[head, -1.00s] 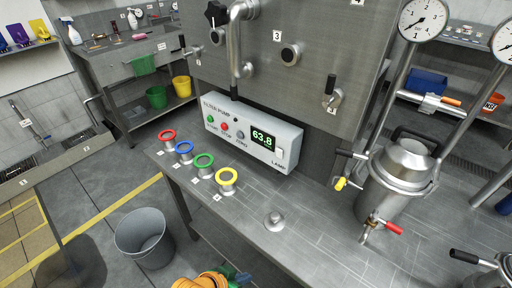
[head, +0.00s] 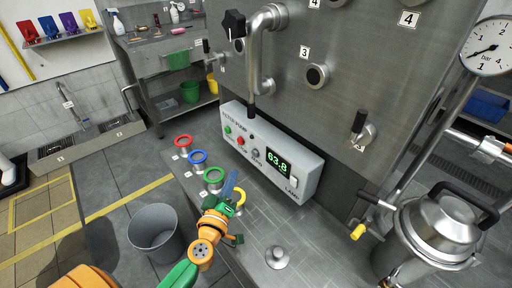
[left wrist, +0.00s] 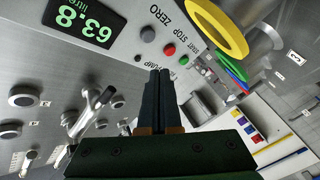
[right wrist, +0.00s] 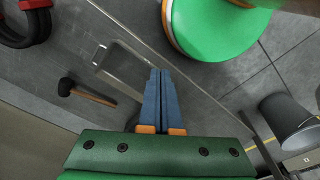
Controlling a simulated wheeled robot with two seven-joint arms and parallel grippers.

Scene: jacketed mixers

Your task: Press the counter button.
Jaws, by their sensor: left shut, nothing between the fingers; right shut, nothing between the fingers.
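The white pump box (head: 262,150) stands on the metal bench, its display (head: 278,163) reading 63.8. A row of green (head: 228,130), red (head: 241,141) and grey (head: 255,153) buttons sits left of the display; the grey one is labelled ZERO. The left wrist view shows the grey button (left wrist: 147,34), red button (left wrist: 169,49) and green button (left wrist: 184,60) too. My left gripper (head: 231,180) is shut and empty in front of the box, over the coloured rings, apart from the buttons. My right gripper (right wrist: 165,74) is shut and empty, outside the head view.
Red (head: 183,140), blue (head: 197,157), green (head: 213,174) and partly hidden yellow (head: 240,195) rings line the bench's left edge. A metal knob (head: 277,257) stands at the front. A lidded metal vessel (head: 440,232) is at right. A grey bin (head: 155,238) is on the floor.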

